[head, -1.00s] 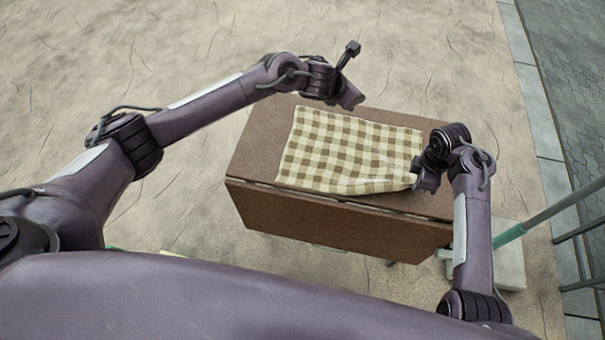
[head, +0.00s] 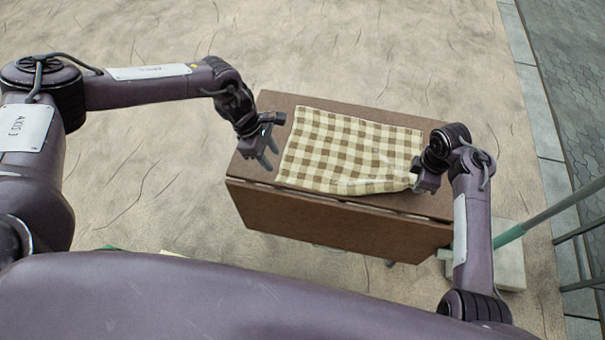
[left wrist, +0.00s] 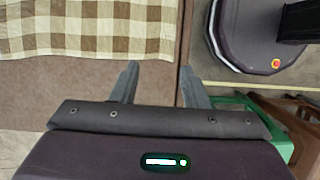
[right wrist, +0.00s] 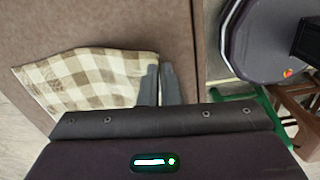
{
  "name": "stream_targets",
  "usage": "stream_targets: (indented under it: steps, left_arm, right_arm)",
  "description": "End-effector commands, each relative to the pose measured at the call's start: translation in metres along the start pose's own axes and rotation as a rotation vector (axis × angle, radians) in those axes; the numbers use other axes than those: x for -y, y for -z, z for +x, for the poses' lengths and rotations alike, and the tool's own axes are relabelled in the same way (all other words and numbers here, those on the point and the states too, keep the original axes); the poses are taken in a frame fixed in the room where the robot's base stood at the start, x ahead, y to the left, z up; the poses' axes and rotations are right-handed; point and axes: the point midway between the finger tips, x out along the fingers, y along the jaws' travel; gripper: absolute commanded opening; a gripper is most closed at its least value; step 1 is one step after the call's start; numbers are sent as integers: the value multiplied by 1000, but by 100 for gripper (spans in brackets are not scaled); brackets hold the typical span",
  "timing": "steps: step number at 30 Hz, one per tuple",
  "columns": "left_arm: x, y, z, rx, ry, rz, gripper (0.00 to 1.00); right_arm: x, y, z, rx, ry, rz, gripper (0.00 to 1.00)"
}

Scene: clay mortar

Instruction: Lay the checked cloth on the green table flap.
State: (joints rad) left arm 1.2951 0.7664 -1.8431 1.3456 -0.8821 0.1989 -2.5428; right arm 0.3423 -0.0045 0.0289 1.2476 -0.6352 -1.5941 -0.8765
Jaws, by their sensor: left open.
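The checked cloth (head: 345,150), cream and brown, lies spread on the brown table top (head: 262,125), slightly rumpled along its near edge. My left gripper (head: 268,158) is open and empty at the table's left end, beside the cloth's left edge and apart from it. In the left wrist view, the cloth (left wrist: 85,28) lies beyond and left of its spread fingers (left wrist: 160,80). My right gripper (head: 424,185) is at the cloth's near right corner. In the right wrist view, its fingers (right wrist: 162,75) are close together on the gathered corner of the cloth (right wrist: 90,75). I see no green surface on the table.
A brown panel (head: 330,220) hangs at the table's near side. A pale block with a green post (head: 510,235) stands at the right by railings. The wrist views show a green piece (left wrist: 235,108) and brown wooden bars. Paved floor is clear beyond the table.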

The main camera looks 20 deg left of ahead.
Motion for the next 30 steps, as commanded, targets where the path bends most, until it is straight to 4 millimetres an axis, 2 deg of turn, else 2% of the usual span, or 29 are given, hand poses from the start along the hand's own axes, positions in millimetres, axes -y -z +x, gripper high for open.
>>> stream_targets:
  steps: [9,15,28,30]
  left_arm:
    - [0,-1,48,0,1,0,41]
    - [0,0,66,0,0,-1,41]
    - [0,-1,72,0,-1,0,41]
    - [0,0,72,0,-1,0,37]
  right_arm:
    - [0,0,0,0,0,0,0]
    - [0,0,0,0,0,0,0]
    - [0,0,0,0,0,0,0]
    - [0,0,0,0,0,0,0]
